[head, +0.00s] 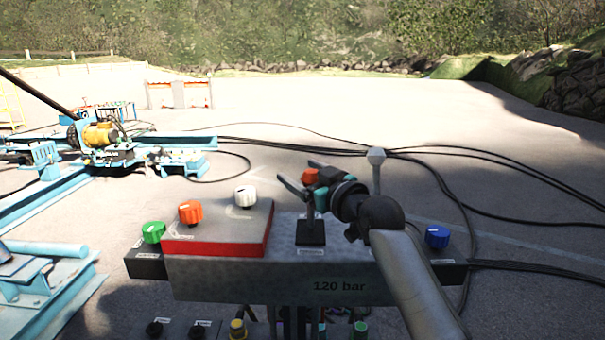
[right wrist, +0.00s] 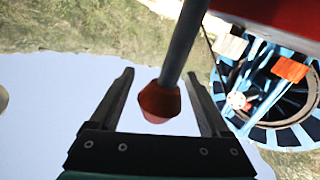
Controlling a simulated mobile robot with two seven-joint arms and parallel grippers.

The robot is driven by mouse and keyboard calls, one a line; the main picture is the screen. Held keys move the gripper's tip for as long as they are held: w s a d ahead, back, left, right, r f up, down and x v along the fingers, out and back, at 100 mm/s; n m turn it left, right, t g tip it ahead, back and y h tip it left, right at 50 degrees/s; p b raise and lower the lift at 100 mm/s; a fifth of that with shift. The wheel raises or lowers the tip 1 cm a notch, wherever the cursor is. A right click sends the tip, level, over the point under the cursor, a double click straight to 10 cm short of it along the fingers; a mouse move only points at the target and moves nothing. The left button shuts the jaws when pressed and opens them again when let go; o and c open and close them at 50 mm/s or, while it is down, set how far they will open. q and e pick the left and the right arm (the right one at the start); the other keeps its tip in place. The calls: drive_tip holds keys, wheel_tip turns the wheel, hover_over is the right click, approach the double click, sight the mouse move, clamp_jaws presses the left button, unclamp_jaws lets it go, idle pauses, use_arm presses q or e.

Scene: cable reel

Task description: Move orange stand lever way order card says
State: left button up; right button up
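The orange stand lever has an orange knob (head: 310,177) on a stem that rises from a black base plate (head: 310,232) on the grey control stand (head: 270,278). My right gripper (head: 296,173) is at the knob, with its fingers on either side. In the right wrist view the orange knob (right wrist: 160,100) lies between the two open fingers (right wrist: 161,75), with gaps visible on both sides. The stem's lower part is partly hidden by the gripper in the head view. I cannot make out an order card. My left gripper is not in view.
A grey-topped lever (head: 376,156) stands just right of my gripper. Green (head: 153,232), orange-red (head: 190,211), white (head: 246,195) and blue (head: 437,236) knobs sit on the stand. Blue machinery (head: 180,165) is at left. Black cables (head: 480,155) cross the ground.

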clamp_jaws()
idle(0.4)
idle(0.4)
